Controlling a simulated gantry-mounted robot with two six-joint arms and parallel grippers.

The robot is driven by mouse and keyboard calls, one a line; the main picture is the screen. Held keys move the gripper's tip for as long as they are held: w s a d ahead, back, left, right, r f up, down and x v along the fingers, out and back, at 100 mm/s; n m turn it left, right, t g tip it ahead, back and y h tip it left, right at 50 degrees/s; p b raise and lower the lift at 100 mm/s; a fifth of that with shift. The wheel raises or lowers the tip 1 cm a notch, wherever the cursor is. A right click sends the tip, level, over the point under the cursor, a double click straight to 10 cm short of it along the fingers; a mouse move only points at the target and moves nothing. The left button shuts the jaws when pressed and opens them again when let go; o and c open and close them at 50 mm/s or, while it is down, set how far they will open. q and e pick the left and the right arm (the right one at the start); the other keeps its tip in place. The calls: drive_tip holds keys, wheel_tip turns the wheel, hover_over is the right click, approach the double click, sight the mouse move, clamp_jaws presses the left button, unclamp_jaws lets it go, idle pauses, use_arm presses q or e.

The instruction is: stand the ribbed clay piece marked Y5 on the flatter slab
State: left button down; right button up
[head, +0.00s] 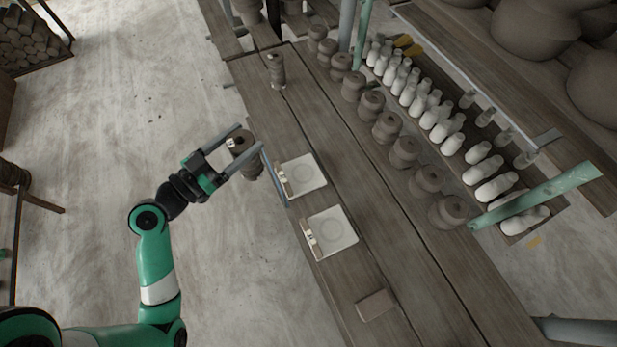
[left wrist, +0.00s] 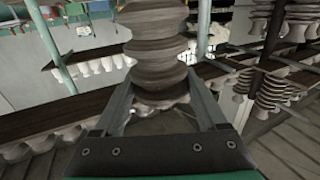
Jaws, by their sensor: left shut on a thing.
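My left gripper (head: 249,138) is shut on a ribbed grey-brown clay piece (head: 248,162), held left of the table edge. A small pale tag shows on its top, but I cannot read it. In the left wrist view the ribbed piece (left wrist: 155,50) fills the space between the fingers. Two pale square slabs lie on the table: a far slab (head: 309,182) and a near slab (head: 341,240). Each has a faint ring and a tag at its left edge; I cannot tell which is flatter. Another ribbed piece (head: 277,70) stands at the table's far end. My right gripper is not in view.
A row of dark clay pots (head: 387,127) lines the table's right side, with rows of white bottles (head: 428,105) beyond. A small brown block (head: 376,305) lies at the near end. Wood between the slabs and pots is clear.

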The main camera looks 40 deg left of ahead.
use_arm(q)
drive_tip(key=shift+w+a+r, duration=0.1)
drive_tip(key=shift+a+r, duration=0.15)
drive_tip(key=shift+a, duration=0.15)
drive_tip(key=w+f+b, duration=0.1)
drive_tip(key=b, duration=0.1)
drive_tip(key=d+f+b, duration=0.1)
drive_tip(key=b, duration=0.1)
drive_tip(key=shift+w+d+f, duration=0.1)
drive_tip(key=shift+w+f, duration=0.05)
drive_tip(key=shift+w, duration=0.2)
drive_tip(key=w+d+f+b, duration=0.4)
drive_tip(key=w+f+b, duration=0.1)
drive_tip(key=w+f, duration=0.6)
drive_tip(key=shift+d, duration=0.2)
drive_tip(key=shift+w, duration=0.15)
